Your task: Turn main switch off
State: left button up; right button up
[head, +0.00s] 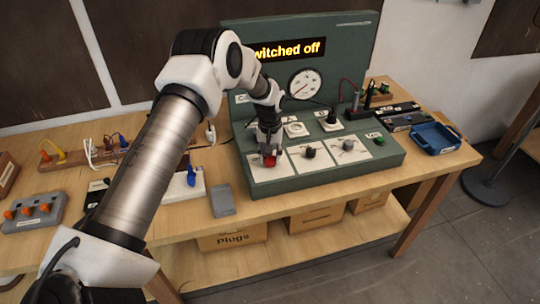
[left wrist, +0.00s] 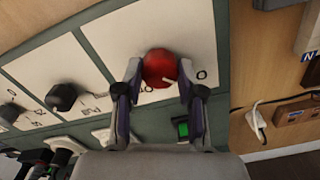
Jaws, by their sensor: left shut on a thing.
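The main switch is a red round knob (head: 269,160) at the left end of the panel's front row. My right gripper is not in view.
Two black knobs (head: 310,152) (head: 348,145) sit right of the red one. A round gauge (head: 305,84) is on the upright panel. A blue tray (head: 435,137) stands at the right, and a grey block (head: 222,200) lies left of the panel. Plugs and cables lie further left.

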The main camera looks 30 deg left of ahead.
aim_at(270, 159)
pick_arm(q)
jog(key=shift+s+f+n, duration=0.15)
jog(key=shift+s+n, duration=0.05)
jog(key=shift+n, duration=0.1)
jog(key=o, duration=1.1)
jog(key=shift+o, duration=0.2)
jog(key=shift+d, duration=0.1)
jog(key=shift+w+r, duration=0.1)
jog(key=shift+r, duration=0.35)
notch_tip(270, 159, up, 11)
jog(key=shift+r, duration=0.15)
